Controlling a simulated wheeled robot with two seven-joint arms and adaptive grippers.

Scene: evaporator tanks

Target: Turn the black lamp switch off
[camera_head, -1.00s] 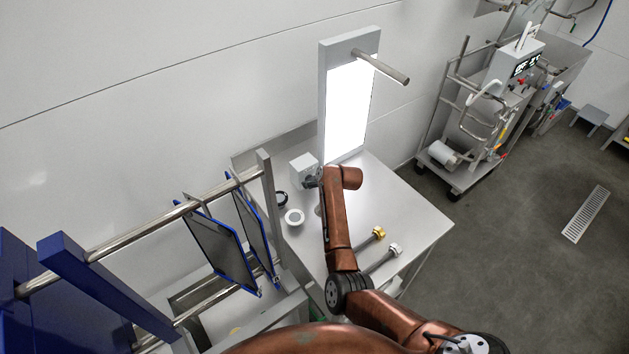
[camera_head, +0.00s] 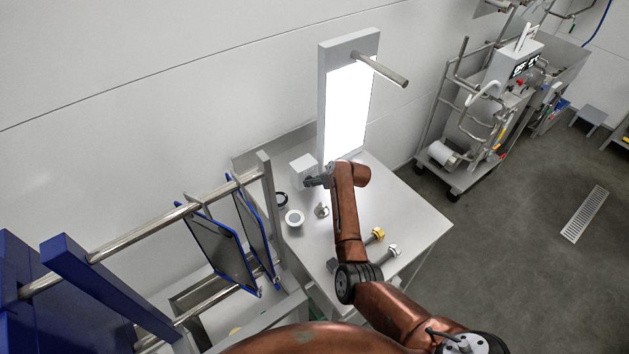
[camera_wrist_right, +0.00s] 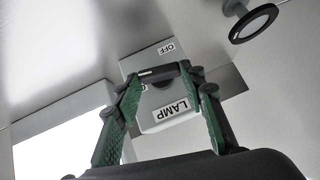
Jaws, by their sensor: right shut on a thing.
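The black lamp switch (camera_wrist_right: 158,73) is a dark handle with a white mark, on a pale box labelled LAMP and OFF (camera_wrist_right: 170,118). In the head view, the switch box (camera_head: 302,168) stands on the steel table at the foot of the lamp panel. My right gripper (camera_wrist_right: 163,80) is shut on the switch, with a green finger at each side. It also shows beside the box in the head view (camera_head: 314,182), where the switch itself is hidden. The lamp panel (camera_head: 347,108) is lit white. My left gripper is not in view.
Two hose fittings, one with a yellow cap (camera_head: 377,234), lie close to my forearm. Blue-framed plates (camera_head: 222,250) hang on rails at left.

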